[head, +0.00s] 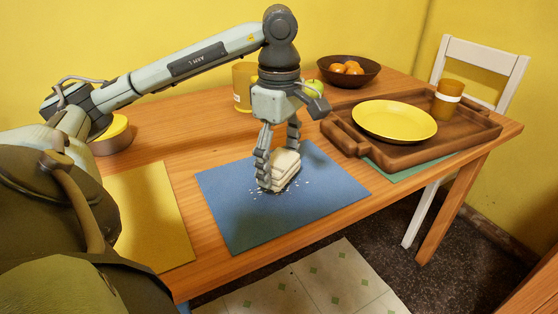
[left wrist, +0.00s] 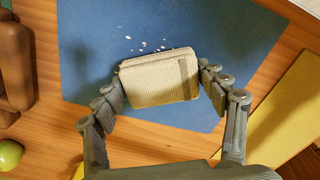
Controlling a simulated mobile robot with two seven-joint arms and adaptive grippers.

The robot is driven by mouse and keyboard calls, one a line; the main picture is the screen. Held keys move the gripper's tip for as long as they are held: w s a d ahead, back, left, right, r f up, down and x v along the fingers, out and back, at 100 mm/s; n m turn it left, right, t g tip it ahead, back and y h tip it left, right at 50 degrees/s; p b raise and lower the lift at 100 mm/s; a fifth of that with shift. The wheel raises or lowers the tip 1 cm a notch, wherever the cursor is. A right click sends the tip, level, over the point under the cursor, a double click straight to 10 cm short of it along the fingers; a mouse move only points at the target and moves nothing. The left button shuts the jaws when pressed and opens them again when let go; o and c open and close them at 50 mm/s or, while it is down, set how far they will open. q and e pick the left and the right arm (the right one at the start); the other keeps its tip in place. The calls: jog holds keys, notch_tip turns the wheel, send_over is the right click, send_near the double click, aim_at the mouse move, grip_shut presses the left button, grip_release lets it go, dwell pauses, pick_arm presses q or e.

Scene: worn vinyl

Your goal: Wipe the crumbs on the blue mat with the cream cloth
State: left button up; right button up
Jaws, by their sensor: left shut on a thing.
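The cream cloth (head: 286,168) is a folded block held between the fingers of my left gripper (head: 277,165), which is shut on it. The cloth is on or just above the blue mat (head: 330,190); I cannot tell whether it touches. White crumbs (head: 262,193) lie on the mat around the cloth. In the left wrist view the cloth (left wrist: 158,80) sits between both fingertips, and several crumbs (left wrist: 145,45) show just beyond it on the blue mat (left wrist: 220,30). Any crumbs under the cloth are hidden. My right gripper is not in view.
A wooden tray (head: 340,131) with a yellow plate (head: 395,120) and an orange-brown cup (head: 448,98) stands at the right. A bowl of oranges (head: 347,70), a green apple (head: 315,87) and a yellow container (head: 243,85) are behind. A yellow mat (head: 155,215) lies at the left.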

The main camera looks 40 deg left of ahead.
aim_at(299, 153)
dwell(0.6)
pick_arm(q)
jog(key=shift+w+d+r+p, duration=0.15)
jog(key=shift+w+p, duration=0.15)
jog(key=w+p, duration=0.1)
jog(key=w+d, duration=0.1)
jog(key=w, duration=0.1)
jog(key=shift+w+p, duration=0.2)
jog(key=shift+p, duration=0.15)
jog(key=shift+w+d+p, duration=0.2)
jog(key=shift+w+p, duration=0.15)
jog(key=shift+w, duration=0.4)
jog(key=shift+w+d, duration=0.15)
jog(key=shift+w, duration=0.45)
jog(key=shift+w+d, duration=0.15)
jog(key=shift+w, duration=0.45)
jog(key=shift+f+b, duration=0.5)
jog(key=shift+f, duration=0.55)
